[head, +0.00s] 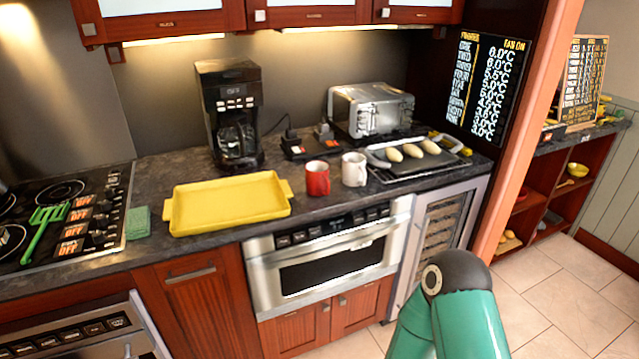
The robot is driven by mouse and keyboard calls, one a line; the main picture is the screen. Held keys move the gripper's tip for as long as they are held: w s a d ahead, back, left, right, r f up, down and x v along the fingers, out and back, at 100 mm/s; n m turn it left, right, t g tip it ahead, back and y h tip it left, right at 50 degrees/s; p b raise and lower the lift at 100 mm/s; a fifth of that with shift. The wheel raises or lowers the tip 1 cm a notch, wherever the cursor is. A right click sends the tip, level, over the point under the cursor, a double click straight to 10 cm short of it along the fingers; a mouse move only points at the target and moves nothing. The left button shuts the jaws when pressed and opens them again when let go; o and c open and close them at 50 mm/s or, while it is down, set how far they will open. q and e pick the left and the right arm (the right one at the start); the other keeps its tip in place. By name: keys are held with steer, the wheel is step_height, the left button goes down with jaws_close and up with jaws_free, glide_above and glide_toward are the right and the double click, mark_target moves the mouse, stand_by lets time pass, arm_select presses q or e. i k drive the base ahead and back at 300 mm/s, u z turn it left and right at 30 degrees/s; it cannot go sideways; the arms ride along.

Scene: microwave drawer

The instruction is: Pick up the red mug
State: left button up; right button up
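The red mug (317,178) stands upright on the dark countertop, near its front edge and above the microwave drawer. It sits between the yellow tray on its left and a white mug (354,169) close on its right. Part of my green arm shows at the bottom right, in front of and below the counter, well away from the mug. Neither of my grippers shows in the head view.
A yellow tray (227,203), a black coffee maker (231,115), a silver toaster (371,109) and a baking tray (384,175) with several rolls crowd the counter. The microwave drawer (333,262) below is closed. A green spatula (43,228) lies on the stove at left.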

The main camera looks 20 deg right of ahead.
mark_target(317, 173)
steer(key=i, duration=1)
